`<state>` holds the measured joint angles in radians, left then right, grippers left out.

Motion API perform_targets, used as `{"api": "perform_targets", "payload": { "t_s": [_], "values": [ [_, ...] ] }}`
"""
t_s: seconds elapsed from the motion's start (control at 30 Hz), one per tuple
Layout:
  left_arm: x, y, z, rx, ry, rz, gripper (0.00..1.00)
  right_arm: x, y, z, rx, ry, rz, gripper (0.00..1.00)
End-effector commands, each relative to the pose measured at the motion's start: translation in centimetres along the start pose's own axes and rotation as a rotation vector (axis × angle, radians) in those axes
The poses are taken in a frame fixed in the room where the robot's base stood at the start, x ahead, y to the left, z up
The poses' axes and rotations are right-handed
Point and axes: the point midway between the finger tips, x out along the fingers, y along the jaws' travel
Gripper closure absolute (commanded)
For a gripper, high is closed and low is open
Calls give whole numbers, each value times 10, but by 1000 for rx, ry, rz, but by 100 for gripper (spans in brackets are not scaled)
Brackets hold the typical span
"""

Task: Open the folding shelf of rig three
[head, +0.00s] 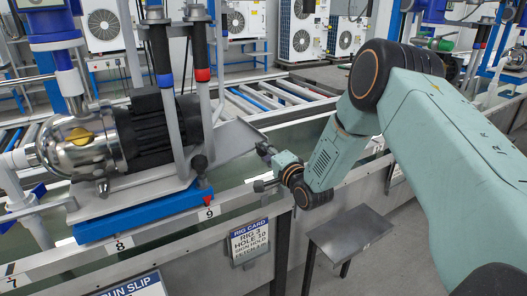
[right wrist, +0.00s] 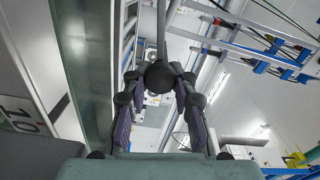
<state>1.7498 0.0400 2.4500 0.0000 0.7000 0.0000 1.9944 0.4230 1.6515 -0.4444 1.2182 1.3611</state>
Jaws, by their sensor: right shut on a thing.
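My right gripper (head: 259,168) reaches left over the bench edge, just above the rig card and right of the pump. In the right wrist view its fingers (right wrist: 158,84) are shut on a round black knob (right wrist: 160,76) with a thin grey rod behind it. The head view does not show the knob clearly between the fingers. A flat grey shelf-like top (head: 350,232) on thin legs stands below my right arm. I cannot tell whether it is the folding shelf. My left gripper is not in view.
A pump with a black motor (head: 160,125) sits on a blue base (head: 130,215) at left. Another black knob (head: 198,163) stands beside it. A tilted grey plate (head: 236,142) lies right of the motor. A roller conveyor (head: 290,90) runs behind. Floor is free at lower right.

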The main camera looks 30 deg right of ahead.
Motion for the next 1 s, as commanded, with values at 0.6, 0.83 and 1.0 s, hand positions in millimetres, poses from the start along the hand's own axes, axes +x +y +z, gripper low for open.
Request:
{"api": "perform_targets", "payload": {
  "t_s": [0.6,0.83,1.0],
  "values": [
    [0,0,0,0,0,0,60,2,-3,1,-1,-4,-7,54],
    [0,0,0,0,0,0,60,1,-2,0,0,-2,-5,50],
    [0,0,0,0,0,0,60,1,-4,0,0,-1,-6,50]
  ]
}}
